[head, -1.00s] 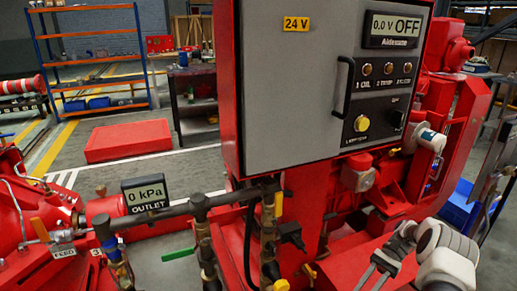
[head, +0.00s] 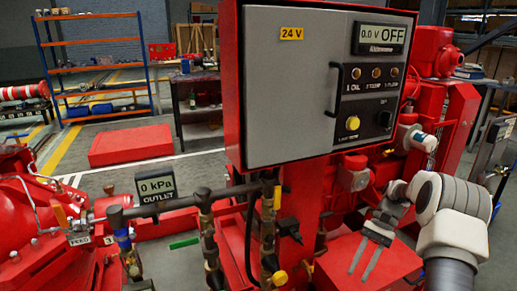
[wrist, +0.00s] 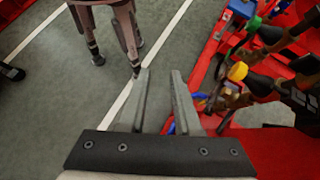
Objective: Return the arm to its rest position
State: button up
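My gripper (head: 368,262) is at the lower right of the head view, in front of the red pumpset, below and to the right of the grey control panel (head: 290,95). Its two fingers are apart with nothing between them. The wrist view also shows the gripper (wrist: 160,75) with its fingers spread and empty, pointing down over grey floor beside the pump's red base. My white and grey arm rises at the right of the head view.
The panel display (head: 381,38) reads 0.0 V OFF; the outlet gauge (head: 157,188) reads 0 kPa. Valves and pipes (head: 205,215) stand left of my gripper. A red block (head: 130,144), a dark bench (head: 198,105) and an orange-blue shelf (head: 95,65) stand behind. Open floor lies between.

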jog(key=s+a+r+n+t+h, duration=0.2)
jog(key=s+a+r+t+h, duration=0.15)
jog(key=r, duration=0.55)
jog(key=s+a+r+n+t+h, duration=0.25)
jog(key=a+r, duration=0.25)
jog(key=r, duration=0.4)
jog(key=s+a+r+n+t+h, duration=0.1)
jog(key=s+a+r+n+t, duration=0.15)
jog(key=s, duration=0.55)
jog(key=s+a+r+n+t, duration=0.15)
jog(key=s+t, duration=0.25)
jog(key=s, duration=0.4)
notch_tip(320, 180, up, 21)
jog(key=p, duration=2.1)
jog(key=shift+w+a+r+p, duration=0.15)
jog(key=shift+w+r+p, duration=0.05)
jog(key=shift+w+p, duration=0.1)
